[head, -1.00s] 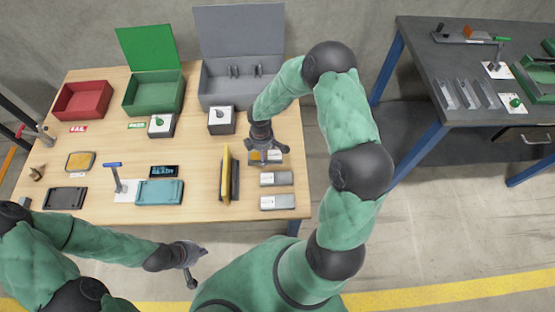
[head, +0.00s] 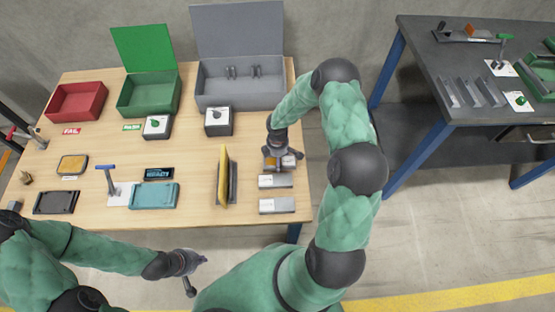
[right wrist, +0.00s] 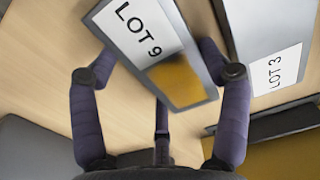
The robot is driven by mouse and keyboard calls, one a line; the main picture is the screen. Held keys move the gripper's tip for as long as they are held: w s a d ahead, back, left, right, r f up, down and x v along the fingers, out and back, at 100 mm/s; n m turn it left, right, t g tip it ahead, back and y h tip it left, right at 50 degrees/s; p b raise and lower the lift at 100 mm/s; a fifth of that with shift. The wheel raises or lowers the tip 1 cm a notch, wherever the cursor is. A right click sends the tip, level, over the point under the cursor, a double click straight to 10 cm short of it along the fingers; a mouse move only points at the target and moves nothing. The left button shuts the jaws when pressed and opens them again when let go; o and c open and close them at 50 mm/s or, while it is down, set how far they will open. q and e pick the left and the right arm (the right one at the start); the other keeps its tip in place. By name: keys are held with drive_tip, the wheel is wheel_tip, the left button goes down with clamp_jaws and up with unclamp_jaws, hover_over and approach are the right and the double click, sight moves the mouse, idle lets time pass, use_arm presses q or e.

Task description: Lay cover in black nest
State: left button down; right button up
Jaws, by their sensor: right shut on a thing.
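The black nest (head: 57,203) lies empty at the front left of the wooden table. No part is marked as the cover; a yellow panel (head: 223,178) stands on edge in a dark holder right of the teal nest (head: 154,196). My right gripper (head: 281,156) is at the table's right side, shut on the grey LOT 9 box (head: 271,164). In the right wrist view this box (right wrist: 140,30) has a white label and a yellow patch, and sits between the fingers (right wrist: 160,85). My left gripper (head: 188,270) hangs before the table's front edge; its jaws are unclear.
Two more grey boxes (head: 277,205) lie in front of the right gripper; LOT 3 (right wrist: 275,72) is beside the held box. Red (head: 77,101), green (head: 148,96) and grey (head: 240,90) bins stand at the back. A blue-handled fixture (head: 110,180) stands between the nests.

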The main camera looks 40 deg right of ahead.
drive_tip(key=shift+r, duration=0.15)
drive_tip(key=o, duration=1.2)
drive_tip(key=shift+f, duration=0.2)
drive_tip(key=shift+o, duration=0.5)
drive_tip(key=shift+r, duration=0.1)
